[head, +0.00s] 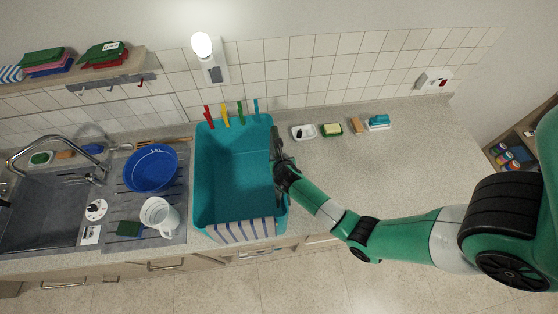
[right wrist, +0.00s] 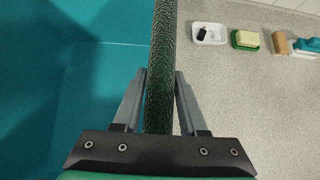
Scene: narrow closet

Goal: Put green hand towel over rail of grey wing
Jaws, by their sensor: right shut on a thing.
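My right gripper (head: 277,150) is at the right wall of the teal tub. In the right wrist view its two fingers (right wrist: 160,88) are shut on a dark green textured cloth (right wrist: 162,40), seen edge-on as a narrow strip. It looks like the green hand towel. The strip runs along the line between the tub and the counter, and hides the tub rim there. I cannot tell whether the cloth touches the rim. In the head view the cloth is hardly visible beside the gripper. I cannot make out a grey wing or its rail. My left gripper is not in view.
The teal tub (head: 203,165) has a striped cloth (head: 240,231) over its front rim and several coloured pegs behind. A blue bowl (head: 150,168) and white jug (head: 159,215) stand left. Folded towels (head: 102,53) lie on a shelf. The counter (head: 375,165) on the right is mostly clear.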

